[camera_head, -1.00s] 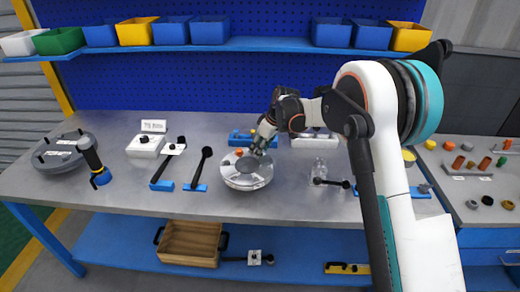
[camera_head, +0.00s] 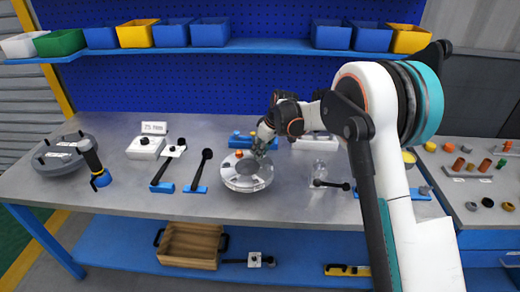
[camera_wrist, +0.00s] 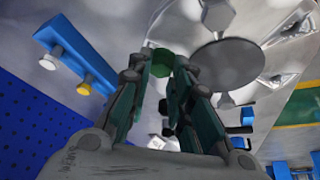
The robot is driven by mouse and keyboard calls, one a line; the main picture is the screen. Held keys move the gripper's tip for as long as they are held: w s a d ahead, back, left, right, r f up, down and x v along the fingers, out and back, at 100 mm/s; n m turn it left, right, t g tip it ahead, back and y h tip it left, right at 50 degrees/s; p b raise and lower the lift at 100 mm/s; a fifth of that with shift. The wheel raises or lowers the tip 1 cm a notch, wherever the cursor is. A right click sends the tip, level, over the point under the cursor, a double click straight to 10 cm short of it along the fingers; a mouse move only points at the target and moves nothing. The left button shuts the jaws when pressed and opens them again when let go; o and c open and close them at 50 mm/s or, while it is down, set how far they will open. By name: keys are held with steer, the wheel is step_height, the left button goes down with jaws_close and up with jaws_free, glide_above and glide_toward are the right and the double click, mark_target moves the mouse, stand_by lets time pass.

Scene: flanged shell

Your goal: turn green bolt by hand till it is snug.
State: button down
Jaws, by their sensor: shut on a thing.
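The round metal flanged shell (camera_head: 247,184) rests on the bench, with an orange-red bolt (camera_head: 239,153) at its far left rim. My gripper (camera_head: 259,152) reaches down to the far right part of the rim. In the wrist view, the green bolt's hex head (camera_wrist: 163,62) shows between the fingertips of my gripper (camera_wrist: 162,72), which is shut on it. In the head view the fingers hide the green bolt. How deep the bolt sits cannot be told. A grey hex head (camera_wrist: 217,15) and the shell's dark round centre (camera_wrist: 222,66) also show in the wrist view.
A blue holder with bolts (camera_head: 240,139) stands behind the shell. Black-handled tools (camera_head: 201,170) lie left of it, and a clear jar (camera_head: 319,170) stands right. A dark flanged part (camera_head: 58,158) sits far left. The bench in front of the shell is clear.

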steer(key=m+t+h, duration=0.1)
steer(key=m, duration=0.3)
steer(key=shift+s+a, duration=0.1)
steer(key=shift+a, duration=0.05)
steer(key=m+h, duration=0.1)
steer(key=m, duration=0.1)
steer(key=m+t+p, duration=0.1)
steer(key=m, duration=0.1)
steer(key=shift+a+m+h, duration=0.1)
steer(key=shift+m+h, duration=0.2)
steer(key=shift+h, duration=0.1)
steer(key=m+h, duration=0.1)
steer(key=m, duration=0.3)
steer(key=shift+a+h, duration=0.15)
steer(key=shift+h, duration=0.25)
steer(key=shift+a+m+g+h+p, duration=0.1)
steer(key=shift+m+g+h+p, duration=0.2)
steer(key=shift+m, duration=0.75)
steer(key=shift+m+h+p, duration=0.1)
steer(key=shift+m+h, duration=0.3)
steer(key=shift+m, duration=0.65)
steer(key=c, duration=1.4)
jaws_free()
steer(key=shift+c, duration=0.2)
